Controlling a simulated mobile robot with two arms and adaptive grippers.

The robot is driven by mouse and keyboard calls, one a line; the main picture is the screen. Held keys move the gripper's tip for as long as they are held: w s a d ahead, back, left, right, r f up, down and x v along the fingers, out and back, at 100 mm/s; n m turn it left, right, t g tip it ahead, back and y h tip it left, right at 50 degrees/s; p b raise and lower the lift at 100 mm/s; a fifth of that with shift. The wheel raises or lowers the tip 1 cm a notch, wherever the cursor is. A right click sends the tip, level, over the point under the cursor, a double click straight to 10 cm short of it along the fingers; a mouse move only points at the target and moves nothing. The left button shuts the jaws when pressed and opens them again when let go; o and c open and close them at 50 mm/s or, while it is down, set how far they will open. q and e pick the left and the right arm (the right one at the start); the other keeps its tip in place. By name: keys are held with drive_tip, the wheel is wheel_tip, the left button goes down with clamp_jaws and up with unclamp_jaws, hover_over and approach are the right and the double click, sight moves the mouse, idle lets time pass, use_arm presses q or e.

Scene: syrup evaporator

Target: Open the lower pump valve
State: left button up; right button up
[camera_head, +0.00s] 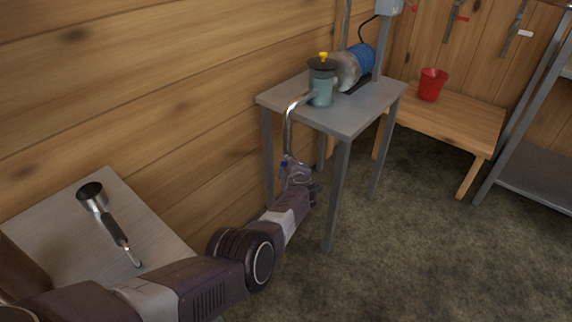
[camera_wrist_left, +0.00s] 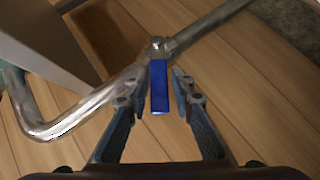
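The lower pump valve has a blue handle (camera_head: 284,164), which sits on the metal pipe (camera_head: 289,130) running down from the teal pump (camera_head: 322,82) on a grey table. In the left wrist view the blue handle (camera_wrist_left: 159,88) lies along the view below a metal pivot on the pipe (camera_wrist_left: 85,106). My left gripper (camera_head: 291,170) is at the valve. In the wrist view its two fingers (camera_wrist_left: 159,84) stand on either side of the handle, with narrow gaps showing. Part of the valve is hidden behind the gripper in the head view. My right gripper is not in view.
The grey table (camera_head: 360,110) stands against the wooden wall, with its legs close to my left arm. A low wooden bench (camera_head: 455,125) with a red bucket (camera_head: 432,84) is at the back right. The floor (camera_head: 430,240) on the right is clear.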

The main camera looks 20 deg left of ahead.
use_arm(q)
drive_tip(key=shift+o, duration=0.9)
drive_tip(key=shift+a+r, duration=0.1)
